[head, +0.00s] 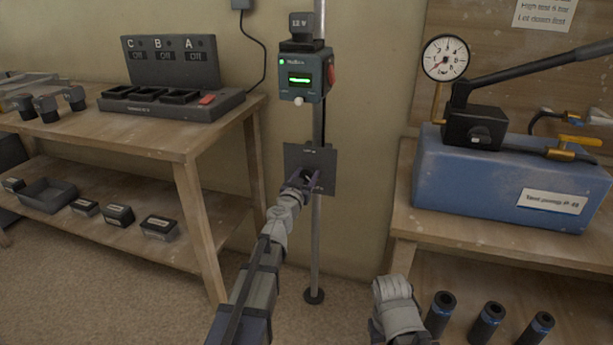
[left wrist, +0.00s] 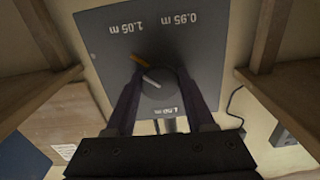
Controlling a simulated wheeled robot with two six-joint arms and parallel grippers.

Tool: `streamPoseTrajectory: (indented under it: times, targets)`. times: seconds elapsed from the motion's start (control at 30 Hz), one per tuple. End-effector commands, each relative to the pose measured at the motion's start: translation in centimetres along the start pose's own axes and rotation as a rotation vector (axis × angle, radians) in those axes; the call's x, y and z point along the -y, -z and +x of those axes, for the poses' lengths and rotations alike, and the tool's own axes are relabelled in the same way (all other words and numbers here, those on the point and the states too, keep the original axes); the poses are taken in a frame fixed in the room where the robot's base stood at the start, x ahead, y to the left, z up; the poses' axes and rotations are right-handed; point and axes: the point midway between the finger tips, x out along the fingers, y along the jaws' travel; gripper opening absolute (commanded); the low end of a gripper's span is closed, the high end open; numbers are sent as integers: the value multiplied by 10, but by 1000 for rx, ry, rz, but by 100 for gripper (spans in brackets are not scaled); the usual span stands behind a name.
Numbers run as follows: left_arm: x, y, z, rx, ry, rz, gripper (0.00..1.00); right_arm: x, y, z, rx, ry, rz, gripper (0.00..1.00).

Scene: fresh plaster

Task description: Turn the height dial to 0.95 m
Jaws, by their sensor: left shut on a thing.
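The height dial (left wrist: 158,92) is a dark round knob with a white line, on a dark plate (left wrist: 95,45) on the pole. Upside down in the left wrist view, the plate reads 1.05 m at upper left, 0.95 m at upper right and 1.00 m below the knob. The white line slants to the upper left; an orange mark (left wrist: 144,58) lies just above it, on the 1.05 m side. My left gripper (head: 303,180) is shut on the dial, one finger on each side. Its fingers hide part of the dial in the head view.
A green-lit teal device (head: 303,75) sits on the pole (head: 316,240) above the plate (head: 322,158). A wooden bench (head: 165,140) with a charger stands left. A blue test pump (head: 500,180) sits on the right bench, with several dark cylinders (head: 487,322) below.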

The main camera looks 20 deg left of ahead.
Motion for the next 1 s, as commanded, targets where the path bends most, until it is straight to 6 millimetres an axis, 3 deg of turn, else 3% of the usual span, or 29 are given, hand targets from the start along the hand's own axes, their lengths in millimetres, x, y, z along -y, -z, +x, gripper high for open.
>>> streamPoseTrajectory:
  times: [1.0]
  targets:
    - [1, -1, 0, 0, 0, -963, 0, 0, 0, 1, 0, 0, 0, 50]
